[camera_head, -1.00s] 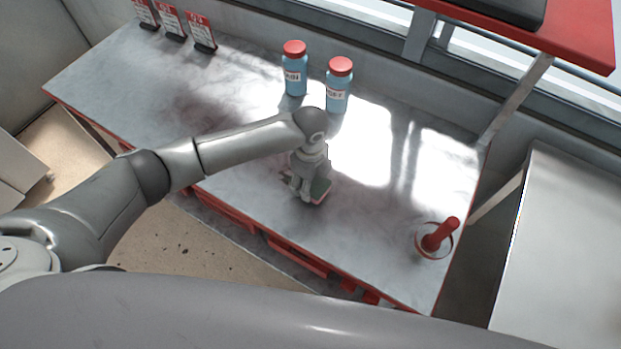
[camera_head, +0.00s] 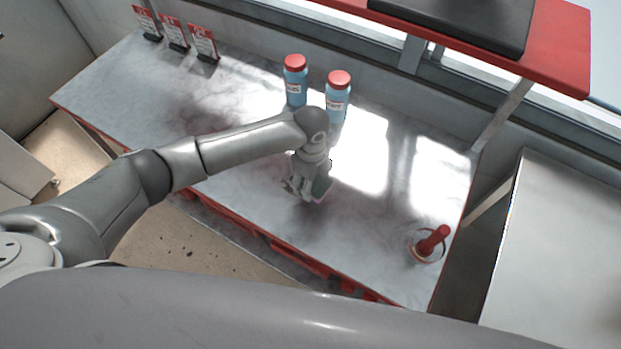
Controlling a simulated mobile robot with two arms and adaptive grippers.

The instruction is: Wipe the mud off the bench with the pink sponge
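The bench (camera_head: 110,85) has a pale marbled top. A dark brownish smudge (camera_head: 208,112), which may be mud or a reflection, lies on its left half. My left gripper (camera_head: 302,190) points down low over the middle of the bench near its front edge. My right gripper is not in view.
Two blue bottles with red lids (camera_head: 295,82) (camera_head: 338,92) stand behind the gripper. Several cards in stands (camera_head: 203,43) are at the back left. A red-handled tool (camera_head: 432,241) stands in a ring at the right end. A red shelf (camera_head: 545,50) overhangs the back right.

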